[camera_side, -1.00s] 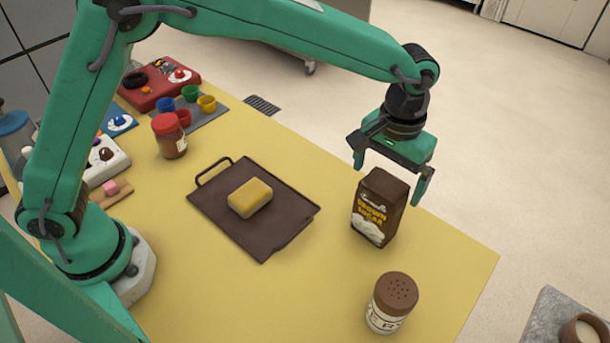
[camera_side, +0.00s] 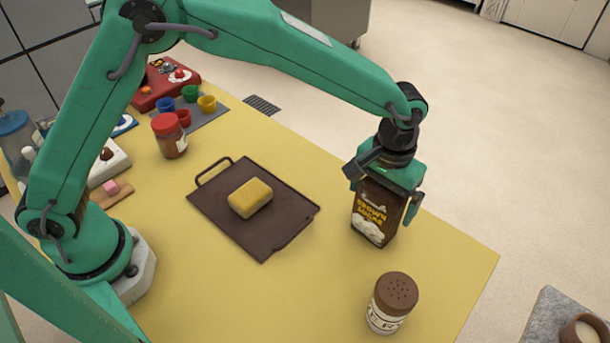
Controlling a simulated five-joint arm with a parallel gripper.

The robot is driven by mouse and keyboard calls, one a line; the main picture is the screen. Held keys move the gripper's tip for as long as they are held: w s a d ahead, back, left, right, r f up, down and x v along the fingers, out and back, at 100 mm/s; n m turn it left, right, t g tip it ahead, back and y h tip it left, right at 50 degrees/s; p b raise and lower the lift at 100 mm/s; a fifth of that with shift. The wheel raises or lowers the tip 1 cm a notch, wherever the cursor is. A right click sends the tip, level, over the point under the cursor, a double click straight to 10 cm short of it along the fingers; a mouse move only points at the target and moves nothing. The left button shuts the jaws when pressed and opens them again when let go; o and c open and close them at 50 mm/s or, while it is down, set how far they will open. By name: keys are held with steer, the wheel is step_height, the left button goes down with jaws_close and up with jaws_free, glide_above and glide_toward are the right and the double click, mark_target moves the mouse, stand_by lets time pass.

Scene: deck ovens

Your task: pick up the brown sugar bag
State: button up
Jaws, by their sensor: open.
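The brown sugar bag (camera_side: 374,215) stands upright on the yellow table (camera_side: 440,260), near its far right edge. It is dark brown with yellow and white print on the front. My gripper (camera_side: 383,203) points down over the bag, with one finger on its left side and one on its right. The jaws are open, and a gap shows between the right finger and the bag. The top of the bag is hidden behind the gripper. I cannot tell whether the left finger touches the bag.
A brown-capped shaker (camera_side: 392,302) stands in front of the bag. A dark tray (camera_side: 285,230) with a yellow sponge-like block (camera_side: 250,197) lies to the left. A red-lidded jar (camera_side: 169,135) and several coloured cups on a grey mat (camera_side: 208,118) are farther back. The table between tray and shaker is clear.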

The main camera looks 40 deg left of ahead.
stand_by(0.3)
steer(key=c, duration=1.6)
steer(key=shift+r, duration=0.15)
steer(key=shift+c, duration=0.9)
steer(key=shift+r, duration=0.15)
steer(key=shift+r, duration=4.9)
